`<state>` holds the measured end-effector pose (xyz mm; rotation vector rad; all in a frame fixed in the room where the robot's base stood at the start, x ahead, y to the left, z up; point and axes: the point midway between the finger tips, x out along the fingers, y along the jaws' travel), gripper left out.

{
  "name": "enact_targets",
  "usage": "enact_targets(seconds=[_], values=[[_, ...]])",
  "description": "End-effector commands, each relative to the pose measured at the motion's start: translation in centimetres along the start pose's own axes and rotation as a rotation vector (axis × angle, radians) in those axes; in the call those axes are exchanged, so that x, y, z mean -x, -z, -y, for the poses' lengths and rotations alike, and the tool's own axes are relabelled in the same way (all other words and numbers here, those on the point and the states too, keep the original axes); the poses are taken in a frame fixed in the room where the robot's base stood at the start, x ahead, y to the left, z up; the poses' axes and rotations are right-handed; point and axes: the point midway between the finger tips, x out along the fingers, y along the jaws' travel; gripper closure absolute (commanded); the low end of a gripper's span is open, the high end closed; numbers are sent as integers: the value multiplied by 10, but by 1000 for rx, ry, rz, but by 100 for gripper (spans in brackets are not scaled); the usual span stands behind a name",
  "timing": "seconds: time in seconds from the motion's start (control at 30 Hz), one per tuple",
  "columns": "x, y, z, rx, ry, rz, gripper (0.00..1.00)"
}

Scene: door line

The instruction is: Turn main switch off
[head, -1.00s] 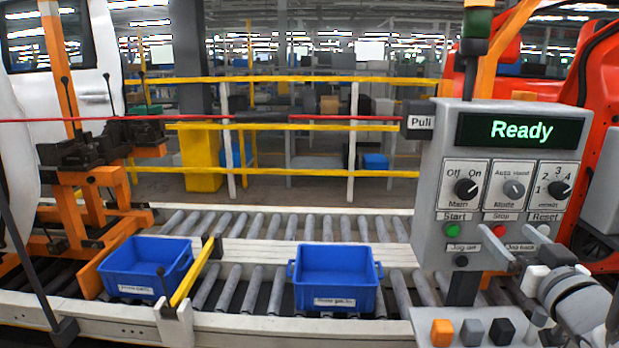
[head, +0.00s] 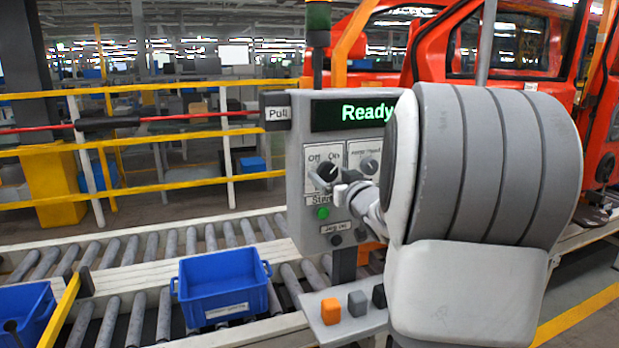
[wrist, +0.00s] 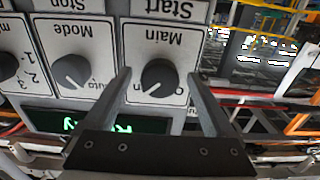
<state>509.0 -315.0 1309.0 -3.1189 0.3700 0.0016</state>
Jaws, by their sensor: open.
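The main switch is a black round knob (head: 328,171) on a white plate marked Off and On, on the grey control panel (head: 296,160). In the upside-down wrist view the knob (wrist: 158,75) has its pale pointer mark turned to the On side. My gripper (wrist: 158,77) is open, with one finger on each side of the knob in that view. I cannot tell whether the fingers touch it. In the head view my gripper (head: 332,184) is at the knob, and my arm hides the panel's right part.
The Mode knob (wrist: 70,72) is beside the Main plate. A green Start button (head: 322,212) is just below. The display (head: 352,112) reads Ready. A Pull box (head: 276,112) with a red cord is at the panel's left. A blue bin (head: 222,285) stands on the rollers.

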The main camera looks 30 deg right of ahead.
Motion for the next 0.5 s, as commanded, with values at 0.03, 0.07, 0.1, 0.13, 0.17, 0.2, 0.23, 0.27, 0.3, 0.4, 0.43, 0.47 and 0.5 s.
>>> enact_targets(seconds=[0.03,0.07,0.1,0.13,0.17,0.2,0.23,0.27,0.3,0.4,0.43,0.47,0.5], values=[[-2,0,0,0,0,0,11],[-3,0,0,0,0,-1,11],[-3,0,0,0,0,-1,11],[-3,0,0,1,0,-1,11],[-3,1,0,1,0,-1,11],[-3,1,0,1,0,-1,11],[-3,1,0,1,0,-1,11],[-3,1,0,1,0,-1,11],[-3,1,0,1,0,-1,11],[-3,0,0,1,0,-1,27],[-3,0,0,1,0,-1,33],[-3,0,0,1,0,-1,38],[-3,0,0,1,0,-1,45]])
